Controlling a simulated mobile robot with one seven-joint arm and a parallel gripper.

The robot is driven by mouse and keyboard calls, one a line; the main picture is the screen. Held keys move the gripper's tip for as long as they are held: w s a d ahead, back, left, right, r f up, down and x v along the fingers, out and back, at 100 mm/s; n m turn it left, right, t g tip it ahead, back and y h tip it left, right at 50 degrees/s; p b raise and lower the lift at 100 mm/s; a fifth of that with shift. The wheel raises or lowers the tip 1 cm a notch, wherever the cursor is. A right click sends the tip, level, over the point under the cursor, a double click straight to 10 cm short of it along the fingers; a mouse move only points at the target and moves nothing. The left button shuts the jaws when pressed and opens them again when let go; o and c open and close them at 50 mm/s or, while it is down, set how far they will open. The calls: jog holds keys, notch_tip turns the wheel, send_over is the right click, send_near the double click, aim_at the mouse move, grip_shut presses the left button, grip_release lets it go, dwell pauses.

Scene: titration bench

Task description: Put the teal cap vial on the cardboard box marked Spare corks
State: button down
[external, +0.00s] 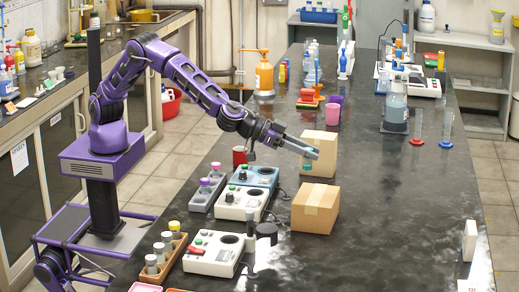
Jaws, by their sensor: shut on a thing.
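My purple arm reaches right over the bench, with my gripper (310,154) in front of the upper part of a tall cardboard box (325,144). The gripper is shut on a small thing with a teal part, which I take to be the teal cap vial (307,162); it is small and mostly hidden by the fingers. A second, lower cardboard box (315,207) stands nearer the camera, its taped top bare. No marking is readable on either box, so I cannot tell which is the Spare corks one. I cannot tell whether the vial touches the tall box.
Left of the boxes are a blue-topped device (254,177), white devices (241,204) and (213,254), a grey vial rack (207,187), a wooden vial rack (158,257) and a red mug (239,156). The dark bench (400,220) right of the boxes is clear.

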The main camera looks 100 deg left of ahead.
notch_tip(320, 180, down, 7)
jog(key=b, duration=0.3)
jog(key=shift+f, duration=0.15)
jog(key=c, duration=0.5)
grip_release()
jog(key=shift+c, duration=0.2)
jog(key=shift+s+r, duration=0.25)
jog(key=a+p+v, duration=0.1)
jog(key=v, duration=1)
jog(key=shift+s+d+r, duration=0.15)
jog(key=shift+s+d, duration=0.1)
jog(key=shift+d, duration=0.2)
